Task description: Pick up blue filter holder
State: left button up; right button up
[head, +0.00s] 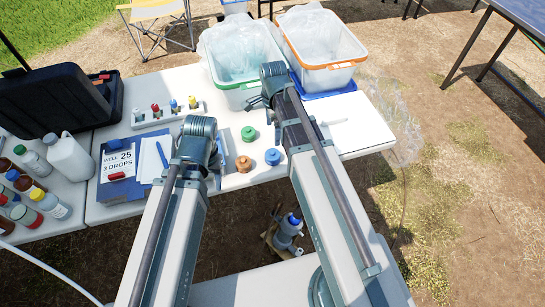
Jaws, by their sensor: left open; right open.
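A small blue filter holder (272,157) stands on the white table near its front edge. A green one (248,133) is behind it to the left, and an orange-brown one (243,163) is beside it on the left. My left gripper (218,172) is open, left of the orange-brown holder and apart from the blue one. My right gripper (262,110) is open, behind the green holder and near the green-rimmed bin. The arm links partly hide both grippers. Nothing shows held in either one.
A green-rimmed bin (249,97) and an orange-rimmed bin (330,73) hold clear bags at the back. A white rack (151,122) with several coloured pieces, a clipboard (152,165), a black case (40,105) and several bottles stand left. White paper (352,125) lies right.

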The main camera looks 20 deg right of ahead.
jog(key=b, duration=0.9)
send_near(273, 154)
jog(key=f, duration=0.5)
jog(key=shift+w, duration=0.3)
jog(key=f+b, duration=0.4)
jog(key=f, duration=0.1)
jog(key=shift+s+f+b, duration=0.15)
jog(key=shift+s+b, duration=0.05)
jog(key=shift+b, duration=0.2)
jog(key=shift+c, duration=0.2)
jog(key=c, duration=1.4)
jog(key=shift+o, duration=0.2)
